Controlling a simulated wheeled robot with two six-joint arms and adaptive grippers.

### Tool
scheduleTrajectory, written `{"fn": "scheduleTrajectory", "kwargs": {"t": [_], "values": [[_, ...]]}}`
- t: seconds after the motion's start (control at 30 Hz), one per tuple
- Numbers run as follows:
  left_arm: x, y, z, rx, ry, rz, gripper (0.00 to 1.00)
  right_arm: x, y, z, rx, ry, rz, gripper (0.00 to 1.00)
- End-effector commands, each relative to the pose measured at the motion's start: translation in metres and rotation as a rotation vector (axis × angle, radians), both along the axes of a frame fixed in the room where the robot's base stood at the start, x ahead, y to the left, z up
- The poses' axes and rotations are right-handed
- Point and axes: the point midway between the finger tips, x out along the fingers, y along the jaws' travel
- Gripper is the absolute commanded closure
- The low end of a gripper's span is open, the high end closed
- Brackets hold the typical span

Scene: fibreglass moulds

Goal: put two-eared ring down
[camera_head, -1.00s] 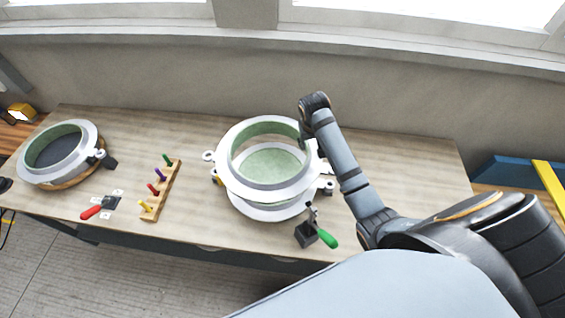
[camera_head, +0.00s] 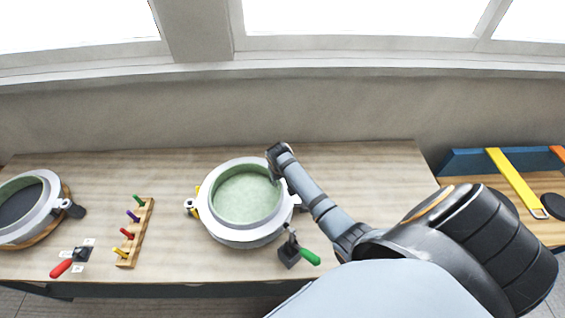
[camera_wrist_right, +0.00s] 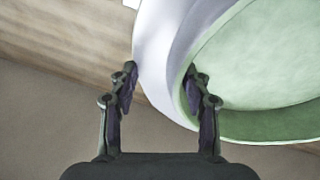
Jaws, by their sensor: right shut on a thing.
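The two-eared ring (camera_head: 241,236) is a white ring with a green inner wall and an ear at each side. It lies level over the round mould with the pale green floor (camera_head: 247,192), and looks seated or nearly so; any small gap is hidden. My right gripper (camera_head: 276,168) is at its far right rim. In the right wrist view, the fingers (camera_wrist_right: 160,72) straddle the ring's wall (camera_wrist_right: 158,40), one outside and one inside, shut on it. My left gripper is not in view.
A toggle clamp with a green handle (camera_head: 309,256) stands close to the ring's front right. A wooden rack (camera_head: 138,232) with several coloured pegs, a red-handled clamp (camera_head: 62,267) and another ringed mould (camera_head: 48,217) are to the left. The bench between rack and ring is clear.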

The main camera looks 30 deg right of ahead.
Motion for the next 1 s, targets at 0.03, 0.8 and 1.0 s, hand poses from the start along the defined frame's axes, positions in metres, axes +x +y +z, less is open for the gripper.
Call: {"fn": "scheduleTrajectory", "kwargs": {"t": [0.03,0.8,1.0], "values": [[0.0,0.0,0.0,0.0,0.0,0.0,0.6,0.001,0.0,0.0,0.001,-0.003,0.0,1.0],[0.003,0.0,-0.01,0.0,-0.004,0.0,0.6,-0.006,0.007,0.034,0.0,-0.006,0.001,0.29],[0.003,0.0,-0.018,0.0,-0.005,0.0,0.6,-0.016,0.017,0.081,0.0,-0.006,0.0,0.29]]}}
